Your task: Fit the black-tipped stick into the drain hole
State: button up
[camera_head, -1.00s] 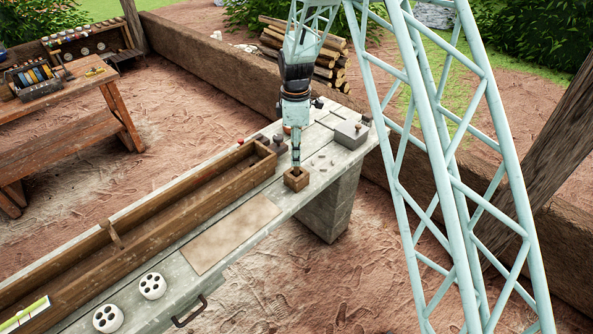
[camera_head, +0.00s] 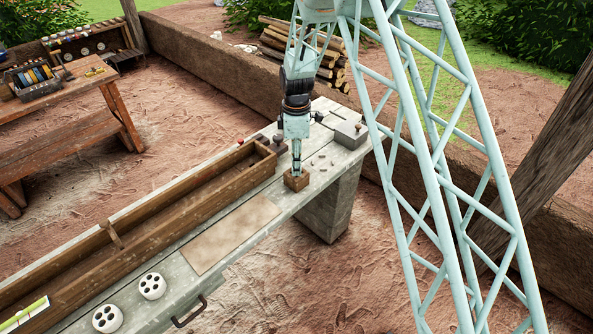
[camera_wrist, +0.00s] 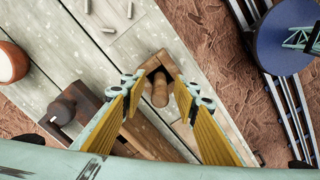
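A small wooden box (camera_head: 296,182) stands near the front edge of the grey table. In the wrist view, the box (camera_wrist: 151,62) holds short brown sticks (camera_wrist: 160,92), seen from above. I see no black tip on them. My gripper (camera_head: 297,170) points down at the box in the head view. In the wrist view, its yellow-padded fingers (camera_wrist: 160,110) are apart, on either side of the sticks, with nothing clearly gripped. Two white discs with several dark holes (camera_head: 152,286) lie at the front left of the table. I cannot tell which opening is the drain hole.
A long wooden trough (camera_head: 150,225) runs along the table (camera_head: 235,275). A tan flat panel (camera_head: 231,234) lies in front of it. A grey block with a knob (camera_head: 349,136) and small loose pieces (camera_head: 318,161) lie right of the box. A metal handle (camera_head: 190,311) sticks out at the front edge.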

jog(key=shift+c, duration=0.9)
jog(key=c, duration=0.7)
jog(key=shift+r, duration=0.1)
jog(key=shift+r, duration=4.95)
